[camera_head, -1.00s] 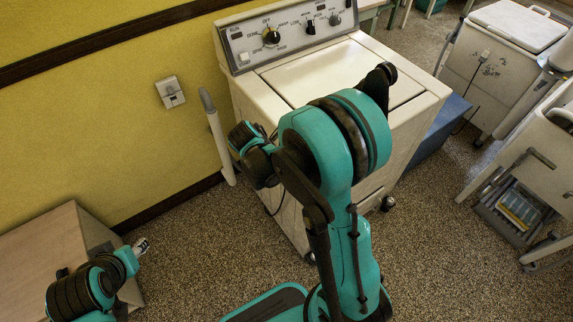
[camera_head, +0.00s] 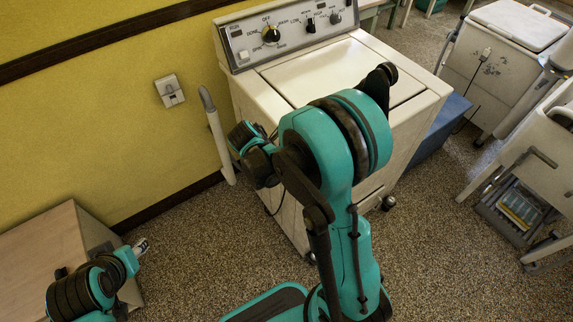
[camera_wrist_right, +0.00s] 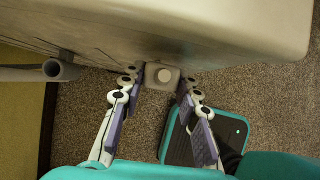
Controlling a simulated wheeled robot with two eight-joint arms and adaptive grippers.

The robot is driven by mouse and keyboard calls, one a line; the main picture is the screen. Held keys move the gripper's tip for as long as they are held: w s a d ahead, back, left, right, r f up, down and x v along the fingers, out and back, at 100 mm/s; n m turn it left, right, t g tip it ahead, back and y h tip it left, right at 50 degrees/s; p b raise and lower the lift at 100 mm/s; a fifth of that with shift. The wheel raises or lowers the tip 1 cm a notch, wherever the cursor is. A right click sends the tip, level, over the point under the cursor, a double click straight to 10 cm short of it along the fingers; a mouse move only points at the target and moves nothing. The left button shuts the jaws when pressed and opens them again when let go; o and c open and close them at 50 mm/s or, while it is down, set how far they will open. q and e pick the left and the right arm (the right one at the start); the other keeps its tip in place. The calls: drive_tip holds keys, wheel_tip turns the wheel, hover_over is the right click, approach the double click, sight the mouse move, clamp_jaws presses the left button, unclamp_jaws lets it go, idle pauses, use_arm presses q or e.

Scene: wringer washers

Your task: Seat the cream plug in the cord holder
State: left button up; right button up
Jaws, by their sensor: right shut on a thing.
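In the head view the right gripper is hidden behind my right arm. My left gripper (camera_head: 142,247) is at the lower left, small and partly hidden, away from the washer.
A grey hose (camera_head: 217,138) stands beside the washer's left side; its open end shows in the wrist view (camera_wrist_right: 60,69). A wall outlet (camera_head: 170,91) is on the yellow wall. A wooden cabinet (camera_head: 45,250) stands lower left. Speckled floor (camera_head: 190,270) between cabinet and washer is clear.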

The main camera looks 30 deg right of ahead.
drive_tip(key=shift+f+b, duration=0.8)
drive_tip(key=shift+b, duration=0.15)
idle(1.1)
drive_tip(key=shift+s+a+f, duration=0.1)
drive_tip(key=shift+f, duration=0.05)
clamp_jaws()
idle(0.6)
drive_tip(key=o, duration=1.7)
unclamp_jaws()
drive_tip(key=p+v, duration=0.4)
drive_tip(key=v, duration=0.3)
